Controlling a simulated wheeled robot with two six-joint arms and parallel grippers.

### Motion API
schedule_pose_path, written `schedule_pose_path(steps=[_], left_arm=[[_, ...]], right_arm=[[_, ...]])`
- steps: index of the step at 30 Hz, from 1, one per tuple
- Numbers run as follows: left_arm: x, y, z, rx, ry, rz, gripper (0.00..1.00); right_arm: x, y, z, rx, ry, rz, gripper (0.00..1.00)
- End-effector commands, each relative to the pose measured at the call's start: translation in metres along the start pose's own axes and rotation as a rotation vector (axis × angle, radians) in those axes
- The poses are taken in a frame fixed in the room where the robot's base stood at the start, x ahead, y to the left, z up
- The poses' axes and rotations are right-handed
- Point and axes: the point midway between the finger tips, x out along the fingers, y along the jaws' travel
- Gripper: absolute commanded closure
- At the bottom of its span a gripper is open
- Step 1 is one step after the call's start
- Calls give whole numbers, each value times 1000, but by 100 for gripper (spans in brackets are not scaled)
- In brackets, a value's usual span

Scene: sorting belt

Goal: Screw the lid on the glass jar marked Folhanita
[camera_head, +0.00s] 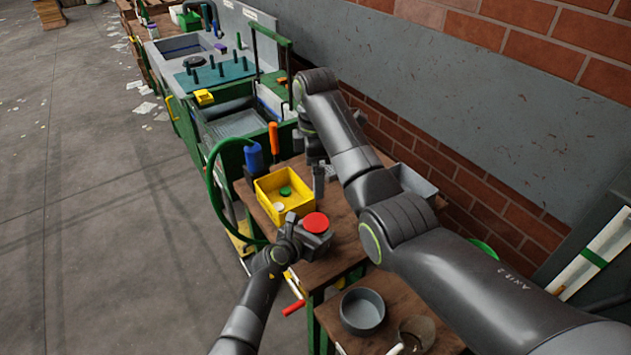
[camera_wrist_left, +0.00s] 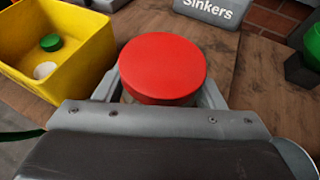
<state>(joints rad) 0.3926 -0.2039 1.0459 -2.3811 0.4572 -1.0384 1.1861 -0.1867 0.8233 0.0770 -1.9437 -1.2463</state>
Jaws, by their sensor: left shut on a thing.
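A round red lid (camera_head: 316,222) shows at my left gripper above the wooden table; in the left wrist view the red lid (camera_wrist_left: 162,68) fills the space between the fingers. A thin strip of a paler body shows under its rim, most of it hidden by the fingers. I cannot tell whether the lid is screwed tight. My left gripper (camera_head: 312,238) is shut around this body, just below the lid. No Folhanita marking is readable. My right arm reaches over the table's back; its gripper (camera_head: 318,180) points down near the yellow bin, and its finger opening is not clear.
A yellow bin (camera_head: 262,200) holds a green lid (camera_head: 285,191) and a white lid (camera_head: 279,207). A grey box marked Sinkers (camera_wrist_left: 205,12) stands beyond the red lid. A round grey bowl (camera_head: 362,311) sits on the nearer wooden table. A brick wall is at right.

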Motion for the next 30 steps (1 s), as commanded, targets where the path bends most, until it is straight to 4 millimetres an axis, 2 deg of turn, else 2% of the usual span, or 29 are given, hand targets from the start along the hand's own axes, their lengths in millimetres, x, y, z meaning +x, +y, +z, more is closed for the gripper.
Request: schedule_pose_path(steps=[10, 11, 16, 25, 30], left_arm=[[0, 0, 0, 0, 0, 0, 100], [0, 0, 0, 0, 0, 0, 34], [0, 0, 0, 0, 0, 0, 12], [-1, 0, 0, 0, 0, 0, 11], [-10, 0, 0, -2, -1, 1, 11]], right_arm=[[-5, 0, 0, 0, 0, 0, 0], [-5, 0, 0, 0, 0, 0, 0], [-4, 0, 0, 0, 0, 0, 0], [-5, 0, 0, 0, 0, 0, 0], [-8, 0, 0, -1, 0, 0, 0]])
